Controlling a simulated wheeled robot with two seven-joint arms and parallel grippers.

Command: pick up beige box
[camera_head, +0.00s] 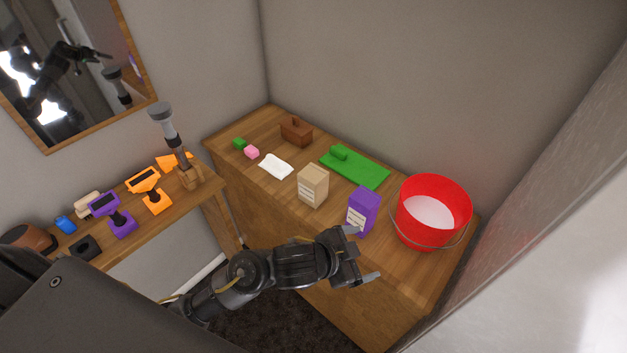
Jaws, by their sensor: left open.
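The beige box (313,187) stands upright on the wooden counter (283,206), near the middle, with a pale label on its front. My left gripper (366,254) is open and empty. It is at the counter's front edge, to the right of and nearer than the beige box, apart from it. A purple box (362,211) stands just behind the gripper, between it and the back of the counter. My right gripper does not show.
A red bucket (432,209) stands right of the purple box. A green board (356,167), white cloth (276,166), brown wooden box (296,131) and small green and pink blocks (252,152) lie behind or left. A side table (150,214) at left holds several tools.

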